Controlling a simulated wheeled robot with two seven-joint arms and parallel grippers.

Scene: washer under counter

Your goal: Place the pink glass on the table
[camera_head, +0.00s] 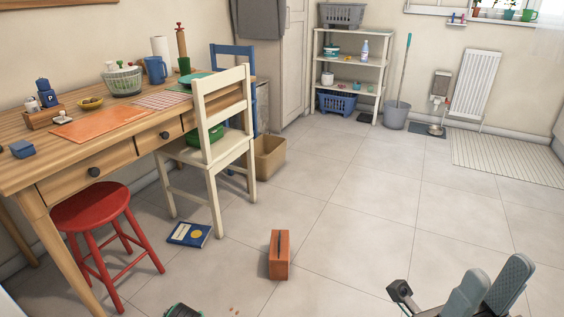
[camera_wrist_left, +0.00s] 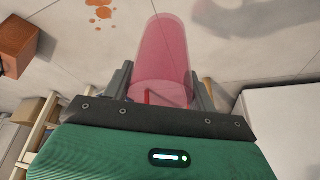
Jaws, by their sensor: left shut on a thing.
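The pink glass (camera_wrist_left: 162,65) is translucent and sits between the fingers of my left gripper (camera_wrist_left: 162,92) in the left wrist view. The gripper is shut on it, over the floor. The glass does not show in the head view; only a dark green part at the bottom edge there seems to be my left gripper's body. The wooden table (camera_head: 38,163) stands at the left of the head view. My right gripper (camera_head: 494,285) shows at the bottom right, its grey fingers apart and nothing between them, away from the table.
On the table lie an orange mat (camera_head: 100,124), a colander (camera_head: 124,82) and a blue mug (camera_head: 156,69). A red stool (camera_head: 90,205) and cream chair (camera_head: 215,140) stand before it. A blue book (camera_head: 189,234) and orange-brown box (camera_head: 279,255) are on the floor.

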